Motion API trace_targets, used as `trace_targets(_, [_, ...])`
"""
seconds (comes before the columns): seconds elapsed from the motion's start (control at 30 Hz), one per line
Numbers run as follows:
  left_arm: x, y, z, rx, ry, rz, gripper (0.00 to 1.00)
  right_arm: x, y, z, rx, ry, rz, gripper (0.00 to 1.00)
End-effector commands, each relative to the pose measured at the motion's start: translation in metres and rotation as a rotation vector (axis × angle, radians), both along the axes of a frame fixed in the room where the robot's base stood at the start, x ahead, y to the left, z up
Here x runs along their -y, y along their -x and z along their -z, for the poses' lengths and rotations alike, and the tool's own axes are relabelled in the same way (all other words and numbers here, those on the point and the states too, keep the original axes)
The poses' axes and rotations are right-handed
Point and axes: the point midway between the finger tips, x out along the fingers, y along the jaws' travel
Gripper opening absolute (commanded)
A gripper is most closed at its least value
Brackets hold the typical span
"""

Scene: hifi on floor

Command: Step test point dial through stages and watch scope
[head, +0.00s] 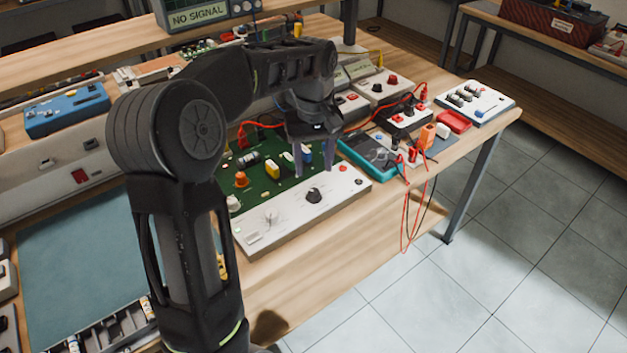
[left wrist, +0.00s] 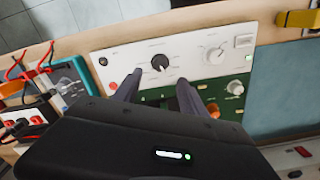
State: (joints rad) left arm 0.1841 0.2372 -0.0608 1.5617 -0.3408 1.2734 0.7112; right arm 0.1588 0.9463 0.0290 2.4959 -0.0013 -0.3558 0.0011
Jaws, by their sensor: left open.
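The white control panel (head: 300,212) lies at the front edge of the bench, with a green circuit board (head: 222,180) behind it. Its black dial (head: 314,195) also shows in the left wrist view (left wrist: 160,62). A white dial (head: 268,220) sits on the panel's left part. My left gripper (head: 313,172) is open, with its fingers pointing down near the black dial. In the left wrist view its two fingertips (left wrist: 156,84) stand apart just short of the black dial, and nothing is between them. The scope screen (head: 196,17) reads "NO SIGNAL". My right gripper is not seen.
A teal multimeter (head: 368,156) with red and black leads stands right of the panel, and its leads hang over the bench edge. A white box with switches (head: 475,102) is at the far right corner. A blue-green mat (head: 75,265) lies at left.

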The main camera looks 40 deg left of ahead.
Motion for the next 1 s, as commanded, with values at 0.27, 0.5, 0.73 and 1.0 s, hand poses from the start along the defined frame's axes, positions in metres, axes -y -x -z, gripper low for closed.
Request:
trace_targets(0.27, [0.0, 0.0, 0.008, 0.0, 0.0, 0.0, 0.49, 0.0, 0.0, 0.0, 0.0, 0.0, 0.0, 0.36])
trace_targets(0.5, [0.0, 0.001, 0.041, -0.003, 0.001, 0.0, 0.49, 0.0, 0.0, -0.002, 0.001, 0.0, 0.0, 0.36])
trace_targets(0.73, [0.0, 0.0, 0.071, -0.002, 0.001, 0.0, 0.49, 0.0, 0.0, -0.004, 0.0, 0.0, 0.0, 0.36])
trace_targets(1.0, [0.0, 0.0, 0.079, 0.0, 0.0, 0.0, 0.49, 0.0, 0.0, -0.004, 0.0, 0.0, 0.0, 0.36])
